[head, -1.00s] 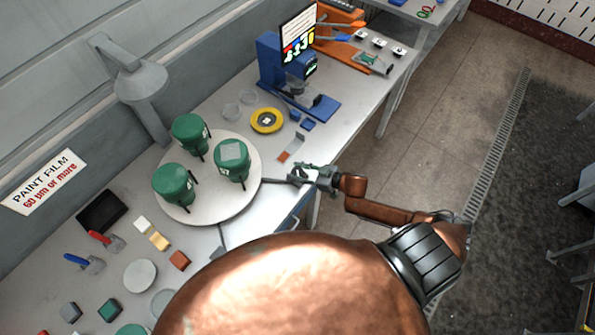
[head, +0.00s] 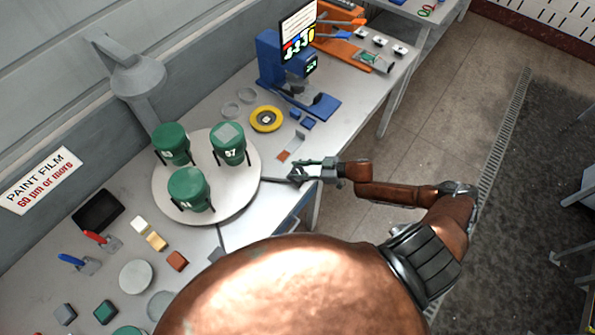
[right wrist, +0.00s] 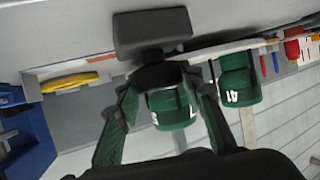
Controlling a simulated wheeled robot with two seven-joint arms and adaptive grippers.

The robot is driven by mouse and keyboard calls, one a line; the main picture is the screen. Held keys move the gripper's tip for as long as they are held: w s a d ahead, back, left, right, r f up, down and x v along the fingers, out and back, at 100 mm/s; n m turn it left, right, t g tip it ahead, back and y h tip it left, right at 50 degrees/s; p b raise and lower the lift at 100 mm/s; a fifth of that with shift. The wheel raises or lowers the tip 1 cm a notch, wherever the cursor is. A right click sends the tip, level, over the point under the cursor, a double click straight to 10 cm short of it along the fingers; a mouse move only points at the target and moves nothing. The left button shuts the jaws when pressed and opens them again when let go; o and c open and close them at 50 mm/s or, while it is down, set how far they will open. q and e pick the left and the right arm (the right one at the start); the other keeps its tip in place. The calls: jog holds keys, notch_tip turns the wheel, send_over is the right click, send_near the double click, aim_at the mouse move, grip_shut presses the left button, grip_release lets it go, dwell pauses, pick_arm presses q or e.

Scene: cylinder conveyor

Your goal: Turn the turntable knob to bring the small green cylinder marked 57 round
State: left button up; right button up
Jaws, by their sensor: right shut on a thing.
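The green cylinder marked 57 (head: 230,147), with a grey square on its lid, stands upright at the turntable's right rear. Two other green cylinders share the round pale turntable (head: 234,190): one at the left rear (head: 172,143) and one in front (head: 189,190). My right gripper (head: 300,172) is at the turntable's right edge, shut on the knob; the knob is mostly hidden in the head view. In the right wrist view a dark knob (right wrist: 160,76) sits between the fingers, below a grey block (right wrist: 150,32), with green cylinders behind. My left gripper is out of view.
A yellow ring-shaped item (head: 266,119) and a blue stand with a screen (head: 298,40) lie beyond the turntable. Small blocks, scrapers and a black tray (head: 98,210) lie on the left. A grey lamp-like fixture (head: 138,80) stands behind. Open floor is right of the bench.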

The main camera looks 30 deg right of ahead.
jog(key=shift+d+f+n+g+y+b, duration=0.15)
jog(key=shift+n+g+y+b, duration=0.6)
jog(key=shift+n+g+b, duration=0.9)
jog(key=shift+f+n+g+y+b, duration=0.1)
jog(key=shift+n+g+y+b, duration=0.75)
jog(key=shift+b, duration=1.5)
jog(key=shift+n+g+b, duration=1.8)
jog(key=shift+g+b, duration=0.3)
jog(key=shift+b, duration=0.95)
jog(key=shift+r+n+g+b, duration=0.1)
jog(key=shift+n+g+b, duration=0.65)
jog(key=shift+b, duration=0.5)
